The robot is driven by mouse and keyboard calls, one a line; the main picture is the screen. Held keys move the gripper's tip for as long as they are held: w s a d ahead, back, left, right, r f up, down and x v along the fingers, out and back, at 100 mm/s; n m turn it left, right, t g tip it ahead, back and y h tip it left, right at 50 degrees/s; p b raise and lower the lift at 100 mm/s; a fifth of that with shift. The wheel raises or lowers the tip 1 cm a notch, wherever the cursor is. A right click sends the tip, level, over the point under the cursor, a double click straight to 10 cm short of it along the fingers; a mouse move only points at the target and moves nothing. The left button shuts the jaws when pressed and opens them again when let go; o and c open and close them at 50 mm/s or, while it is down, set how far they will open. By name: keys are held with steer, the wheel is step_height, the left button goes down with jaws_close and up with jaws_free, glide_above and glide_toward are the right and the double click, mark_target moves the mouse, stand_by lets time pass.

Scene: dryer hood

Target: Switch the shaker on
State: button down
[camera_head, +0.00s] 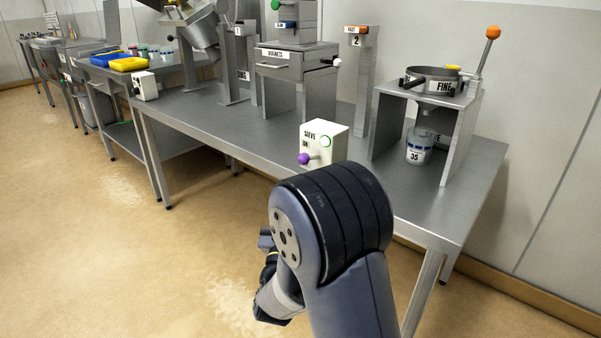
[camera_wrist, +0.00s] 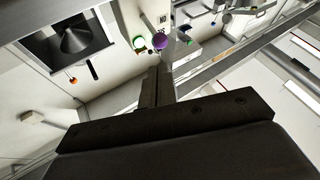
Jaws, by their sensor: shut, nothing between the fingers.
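A white switch box (camera_head: 324,146) labelled SIEVE and ON stands at the front edge of the steel bench. It has a purple knob (camera_head: 304,158) low on its front left and a green round light or button (camera_head: 326,140) at its upper right. In the head view my arm hides the fingertips.
A sieve labelled FINE (camera_head: 443,87) sits on a stand at the right, with an orange-tipped lever (camera_head: 492,33) and a cup marked 35 (camera_head: 419,147) below. A MAGNETS drawer unit (camera_head: 283,66) and a post marked 2 (camera_head: 357,85) stand behind. Open floor lies left.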

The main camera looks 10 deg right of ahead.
mark_target(309, 159)
steer(key=x, duration=0.9)
steer(key=shift+w+b, duration=0.25)
steer(key=shift+b, duration=0.2)
steer(key=shift+d, duration=0.15)
